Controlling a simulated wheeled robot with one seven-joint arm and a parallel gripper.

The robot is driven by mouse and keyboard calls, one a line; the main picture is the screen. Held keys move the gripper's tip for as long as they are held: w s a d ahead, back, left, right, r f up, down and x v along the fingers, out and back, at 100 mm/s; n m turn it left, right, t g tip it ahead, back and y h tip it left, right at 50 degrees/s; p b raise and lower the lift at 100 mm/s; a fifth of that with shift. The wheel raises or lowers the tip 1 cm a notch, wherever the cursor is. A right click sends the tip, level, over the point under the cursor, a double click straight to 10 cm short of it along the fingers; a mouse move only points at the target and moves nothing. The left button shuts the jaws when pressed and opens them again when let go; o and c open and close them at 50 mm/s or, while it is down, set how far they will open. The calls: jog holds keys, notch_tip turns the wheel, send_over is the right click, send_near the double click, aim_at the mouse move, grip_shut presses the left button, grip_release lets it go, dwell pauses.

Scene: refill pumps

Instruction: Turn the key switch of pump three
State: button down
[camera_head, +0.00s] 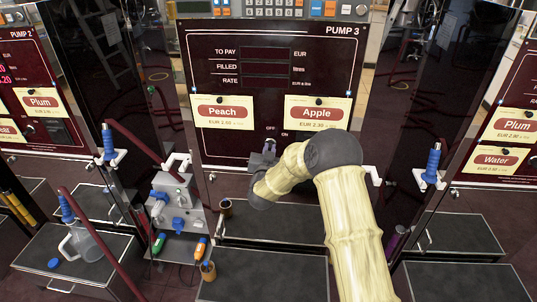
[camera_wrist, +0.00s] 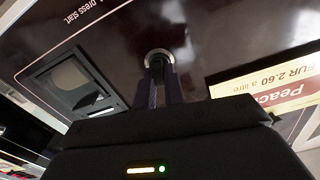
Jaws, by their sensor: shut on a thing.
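The pump three front (camera_head: 225,150) is a dark red panel marked PUMP 3, with OFF and ON printed low in its middle. My gripper (camera_head: 269,148) is at the panel just below these words, and my arm hides part of the area under ON. In the wrist view, my gripper (camera_wrist: 160,88) is shut on the key switch (camera_wrist: 157,56), a small dark knob in a round metal collar. Its fingers cover most of the key, so I cannot tell its exact angle.
Peach (camera_head: 222,111) and Apple (camera_head: 318,113) cards hang on the panel above my gripper. Blue nozzles stand at the left (camera_head: 109,142) and right (camera_head: 433,163). A grey unit with blue knobs (camera_head: 178,195) stands to the lower left. A dark screen recess (camera_wrist: 70,80) lies beside the switch.

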jog(key=m+b, duration=1)
jog(key=shift+d+f, duration=0.1)
jog(key=shift+f, duration=0.1)
dwell(0.4)
jog(key=c, duration=1.5)
grip_release()
jog(key=shift+r, duration=0.1)
jog(key=shift+s, duration=0.15)
jog(key=s, duration=1.7)
jog(key=shift+s+a, duration=0.1)
jog(key=shift+a, duration=0.2)
